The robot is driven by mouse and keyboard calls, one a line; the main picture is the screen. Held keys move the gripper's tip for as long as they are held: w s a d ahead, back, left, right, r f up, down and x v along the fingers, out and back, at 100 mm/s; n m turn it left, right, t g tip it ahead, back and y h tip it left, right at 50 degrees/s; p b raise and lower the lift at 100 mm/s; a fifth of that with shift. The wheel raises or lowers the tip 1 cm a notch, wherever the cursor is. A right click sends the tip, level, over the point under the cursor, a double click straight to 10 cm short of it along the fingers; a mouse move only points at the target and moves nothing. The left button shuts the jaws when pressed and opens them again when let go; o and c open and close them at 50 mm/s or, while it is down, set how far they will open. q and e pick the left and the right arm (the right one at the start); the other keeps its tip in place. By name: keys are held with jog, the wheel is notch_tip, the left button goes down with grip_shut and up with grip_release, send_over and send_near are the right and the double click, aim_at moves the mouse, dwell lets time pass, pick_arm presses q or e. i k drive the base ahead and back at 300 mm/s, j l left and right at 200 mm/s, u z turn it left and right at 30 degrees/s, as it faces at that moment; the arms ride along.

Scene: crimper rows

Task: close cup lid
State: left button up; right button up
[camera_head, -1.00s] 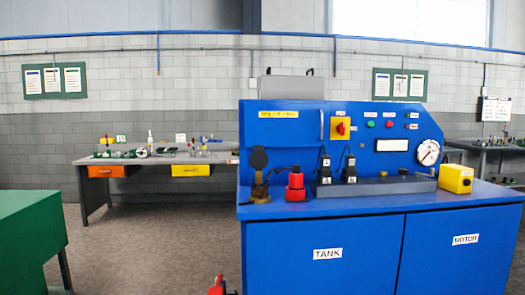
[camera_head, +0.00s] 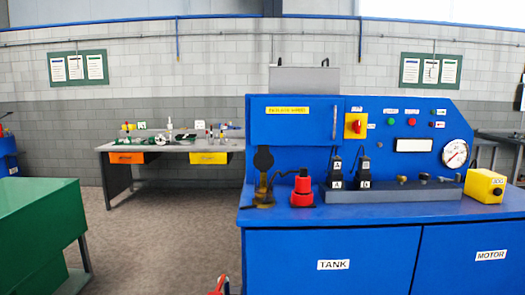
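A small brass-coloured cup (camera_head: 264,196) stands at the left end of the blue bench top. Its dark round lid (camera_head: 263,159) stands upright above it, so the cup is open. A red plug-like part (camera_head: 302,190) with a black cable stands just right of the cup. Neither of my grippers shows in this view.
The blue bench (camera_head: 320,260) has a raised panel with a gauge (camera_head: 455,154), and a yellow box (camera_head: 485,186) at its right. Two black connectors (camera_head: 350,170) stand on a grey manifold. A green cabinet (camera_head: 35,235) is at left; floor between is free. A small red thing (camera_head: 219,287) is cut off at the bottom edge.

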aim_at(264, 160)
jog(key=i+j+u, duration=0.25)
jog(key=j, duration=0.15)
jog(key=i+j+u, duration=0.5)
jog(key=j, duration=0.2)
jog(key=i+j+u, duration=0.6)
jog(key=i, duration=0.3)
jog(key=i+z, duration=0.4)
jog(key=i, duration=0.15)
jog(key=i+j+z, duration=0.25)
jog(key=i+z, duration=0.6)
jog(key=i+j+z, duration=0.1)
jog(key=z, duration=0.35)
jog(key=i+j+z, duration=0.2)
jog(key=z, duration=0.2)
jog(key=i+j+z, duration=0.15)
jog(key=z, duration=0.3)
jog(key=i+j+z, duration=0.2)
jog(key=z, duration=0.25)
jog(key=i+j+z, duration=0.25)
jog(key=z, duration=0.2)
jog(key=i+j+z, duration=0.1)
jog(key=j+z, duration=0.6)
jog(key=z, duration=0.2)
